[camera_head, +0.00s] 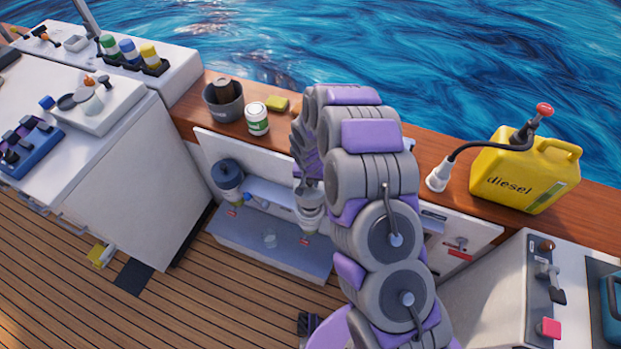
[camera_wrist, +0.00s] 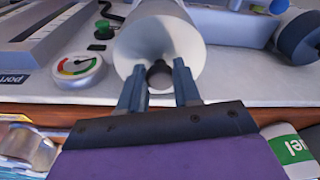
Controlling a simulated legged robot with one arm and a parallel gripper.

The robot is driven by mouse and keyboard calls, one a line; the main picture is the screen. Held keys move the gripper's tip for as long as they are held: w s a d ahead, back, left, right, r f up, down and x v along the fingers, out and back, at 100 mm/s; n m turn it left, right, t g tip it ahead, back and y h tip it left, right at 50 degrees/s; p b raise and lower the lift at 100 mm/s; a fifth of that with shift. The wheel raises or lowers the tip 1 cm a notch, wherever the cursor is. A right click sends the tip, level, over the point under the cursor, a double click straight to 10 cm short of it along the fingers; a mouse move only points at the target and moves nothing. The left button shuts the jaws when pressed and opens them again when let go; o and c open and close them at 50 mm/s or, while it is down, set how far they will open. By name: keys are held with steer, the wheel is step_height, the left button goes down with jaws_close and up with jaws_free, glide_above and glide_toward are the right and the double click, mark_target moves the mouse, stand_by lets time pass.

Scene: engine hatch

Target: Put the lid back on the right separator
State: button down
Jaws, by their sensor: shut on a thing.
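The right separator (camera_head: 308,218) hangs on the white panel, partly hidden behind my arm. My gripper (camera_head: 308,184) points down directly over its top. In the wrist view, my gripper (camera_wrist: 158,88) has its two fingers closed around a dark round knob (camera_wrist: 159,73), which I take to be the lid's. A pale round face and cylinder (camera_wrist: 160,30) lie right behind the knob. I cannot tell whether the lid is seated or a little above the rim. The left separator (camera_head: 228,174) has a dark blue top; it also shows at the wrist view's right edge (camera_wrist: 298,36).
A wooden rail (camera_head: 190,110) carries a grey cup (camera_head: 223,102), a white-green jar (camera_head: 257,119), a yellow sponge (camera_head: 277,103) and a yellow diesel can (camera_head: 527,172). A gauge (camera_wrist: 77,68) sits beside the cylinder. A ledge (camera_head: 270,245) lies below the separators.

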steer(key=shift+a+f+b, duration=0.2)
steer(key=shift+f+b, duration=0.05)
steer(key=shift+f, duration=0.45)
steer(key=shift+a+f+b, duration=0.15)
steer(key=shift+f+b, duration=0.05)
steer(key=shift+f, duration=0.45)
steer(key=shift+d+f, duration=0.15)
steer(key=shift+f, duration=0.4)
steer(key=shift+d+f, duration=0.15)
steer(key=shift+f, duration=0.35)
steer(key=shift+a+f+b, duration=0.1)
steer(key=shift+f+b, duration=0.25)
steer(key=shift+f, duration=1.65)
steer(key=shift+p, duration=0.45)
steer(key=shift+f, duration=0.45)
steer(key=c, duration=0.7)
jaws_free()
